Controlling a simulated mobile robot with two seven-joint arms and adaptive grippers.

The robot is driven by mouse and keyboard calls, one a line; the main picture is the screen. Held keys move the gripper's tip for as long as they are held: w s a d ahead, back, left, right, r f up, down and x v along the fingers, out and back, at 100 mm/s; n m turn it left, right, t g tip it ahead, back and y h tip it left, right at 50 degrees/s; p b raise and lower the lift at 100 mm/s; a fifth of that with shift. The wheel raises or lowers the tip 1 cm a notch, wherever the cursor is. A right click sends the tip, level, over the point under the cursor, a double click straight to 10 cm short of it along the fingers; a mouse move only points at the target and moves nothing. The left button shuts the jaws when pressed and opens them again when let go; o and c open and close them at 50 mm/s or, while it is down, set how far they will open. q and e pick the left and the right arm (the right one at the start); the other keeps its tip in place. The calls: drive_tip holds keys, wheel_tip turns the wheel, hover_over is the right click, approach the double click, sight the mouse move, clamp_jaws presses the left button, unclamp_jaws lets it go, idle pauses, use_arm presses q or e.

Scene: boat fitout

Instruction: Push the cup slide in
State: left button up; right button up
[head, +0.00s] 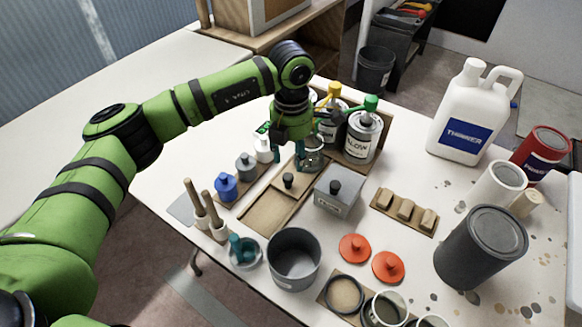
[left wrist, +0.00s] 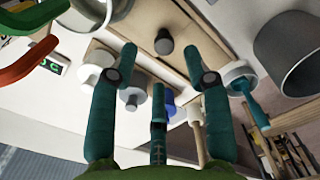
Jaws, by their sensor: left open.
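The cup slide looks like a flat wooden board (head: 268,207) with a dark knob (head: 288,181), lying in a wooden frame on the table. A clear cup (head: 313,160) stands at its far end, partly hidden by my gripper. My left gripper (head: 297,160) is open and empty, pointing down over the far end of the slide, beside the cup. In the left wrist view the knob (left wrist: 163,41) shows beyond and between the open teal fingers (left wrist: 160,60), apart from them. My right gripper is not in view.
Labelled cans (head: 362,137) stand behind. Blue and grey jars (head: 225,187) are to the left. A grey pot (head: 293,258) and brushes (head: 207,210) stand nearer.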

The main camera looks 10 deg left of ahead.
use_arm(q)
drive_tip(key=shift+r, duration=2.05)
